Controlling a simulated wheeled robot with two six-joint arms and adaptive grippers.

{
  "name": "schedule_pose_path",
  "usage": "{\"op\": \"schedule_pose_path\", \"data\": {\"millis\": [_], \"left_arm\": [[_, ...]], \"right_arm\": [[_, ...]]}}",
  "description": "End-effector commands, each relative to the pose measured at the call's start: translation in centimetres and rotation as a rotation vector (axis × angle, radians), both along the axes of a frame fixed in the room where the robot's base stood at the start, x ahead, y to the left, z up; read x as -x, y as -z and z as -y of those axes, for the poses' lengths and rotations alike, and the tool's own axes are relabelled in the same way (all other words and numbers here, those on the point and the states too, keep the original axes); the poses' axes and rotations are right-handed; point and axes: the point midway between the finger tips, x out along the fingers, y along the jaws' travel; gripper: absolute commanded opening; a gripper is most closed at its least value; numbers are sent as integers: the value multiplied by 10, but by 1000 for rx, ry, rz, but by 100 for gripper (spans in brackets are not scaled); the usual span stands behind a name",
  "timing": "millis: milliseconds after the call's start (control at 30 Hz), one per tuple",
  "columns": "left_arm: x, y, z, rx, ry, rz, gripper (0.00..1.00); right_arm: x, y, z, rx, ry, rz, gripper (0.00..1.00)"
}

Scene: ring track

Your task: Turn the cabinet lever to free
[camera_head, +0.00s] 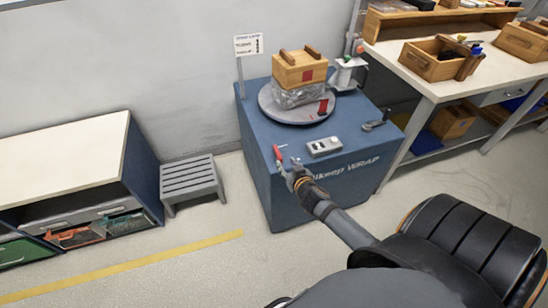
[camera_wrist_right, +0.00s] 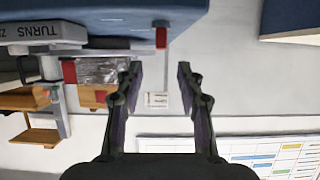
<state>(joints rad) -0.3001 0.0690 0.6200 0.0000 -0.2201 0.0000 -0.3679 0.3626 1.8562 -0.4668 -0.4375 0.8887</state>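A blue cabinet (camera_head: 300,200) marked "WRAP" stands against the wall. A small lever with a red handle (camera_head: 277,153) sits at its front left top edge. In the right wrist view, which is upside down, a red piece (camera_wrist_right: 161,37) that looks like this handle hangs from the blue cabinet body (camera_wrist_right: 185,12). My right gripper (camera_head: 290,170) is just in front of the lever, near the cabinet's front edge. In the wrist view its two fingers (camera_wrist_right: 158,68) are apart with nothing between them; the red piece is beyond the tips. My left gripper is out of view.
A turntable (camera_head: 268,101) with a wrapped wooden crate (camera_head: 298,72) stands on the cabinet. A grey control box (camera_head: 324,147) is right of the lever. A grey step stool (camera_head: 190,180) is left of the cabinet. A workbench (camera_head: 440,86) is at the right.

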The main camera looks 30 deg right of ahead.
Motion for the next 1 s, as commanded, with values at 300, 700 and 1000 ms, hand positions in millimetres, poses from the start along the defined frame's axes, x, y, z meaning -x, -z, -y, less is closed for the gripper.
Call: {"op": "schedule_pose_path", "data": {"millis": [300, 700, 1000], "left_arm": [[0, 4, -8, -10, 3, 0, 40], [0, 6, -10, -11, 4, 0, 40], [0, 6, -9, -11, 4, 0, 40]], "right_arm": [[-60, 25, 14, -2, 1, 2, 38], [-85, 37, 20, -2, -1, -1, 38], [-85, 36, 20, -2, -1, -1, 13]]}}
